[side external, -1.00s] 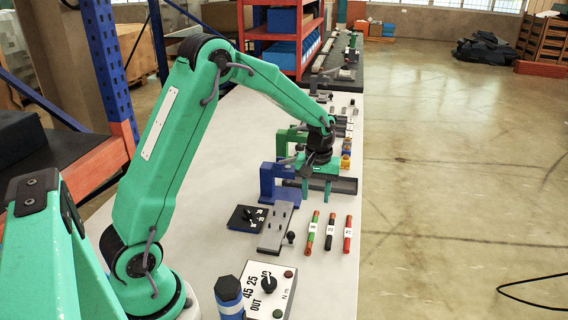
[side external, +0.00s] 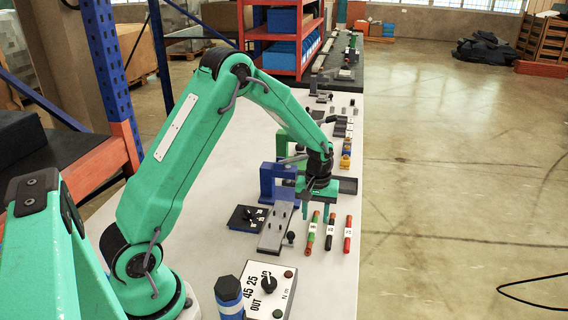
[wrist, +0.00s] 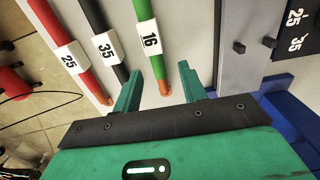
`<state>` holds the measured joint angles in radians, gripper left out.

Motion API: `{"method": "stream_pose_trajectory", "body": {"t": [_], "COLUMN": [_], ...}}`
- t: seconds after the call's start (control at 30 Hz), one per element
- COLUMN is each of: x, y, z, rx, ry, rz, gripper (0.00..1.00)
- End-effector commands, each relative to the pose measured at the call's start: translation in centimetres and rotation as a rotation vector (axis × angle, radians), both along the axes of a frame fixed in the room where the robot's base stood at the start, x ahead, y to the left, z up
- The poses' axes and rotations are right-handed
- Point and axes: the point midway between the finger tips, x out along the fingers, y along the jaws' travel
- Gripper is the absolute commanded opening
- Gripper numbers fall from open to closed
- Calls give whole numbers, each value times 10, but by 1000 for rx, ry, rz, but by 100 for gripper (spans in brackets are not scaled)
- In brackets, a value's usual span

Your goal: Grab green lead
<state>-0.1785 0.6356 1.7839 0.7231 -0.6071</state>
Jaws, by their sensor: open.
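The green lead (side external: 313,228) lies on the white table as the leftmost of three leads, with a white tag. In the wrist view the green lead (wrist: 146,36) carries a tag reading 16, and its copper-coloured end lies between my fingers as seen from the camera. My gripper (side external: 318,208) is open and hangs over the far end of the leads. In the wrist view my gripper (wrist: 160,85) has a finger on each side of the green lead's end. I cannot tell the height of the fingertips above the table.
A black lead (side external: 330,231) tagged 35 and a red lead (side external: 348,234) tagged 25 lie to the right. A grey plate (side external: 275,229) lies close on the left, a blue stand (side external: 268,184) behind it. A dial box (side external: 270,290) is in front.

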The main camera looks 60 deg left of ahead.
Motion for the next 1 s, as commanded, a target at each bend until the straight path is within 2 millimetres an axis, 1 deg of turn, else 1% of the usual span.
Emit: {"method": "stream_pose_trajectory", "body": {"t": [0.13,0.57,0.6,0.77,0.8,1.0], "x": [0,0,0,0,0,0], "y": [0,0,0,0,0,0], "z": [-6,-5,-5,-5,-5,-5], "rx": [1,0,0,0,0,0], "ry": [-1,-1,-1,-1,-1,-1], "rz": [0,0,0,0,0,0], "gripper": [42,42,40,8,1,0]}}
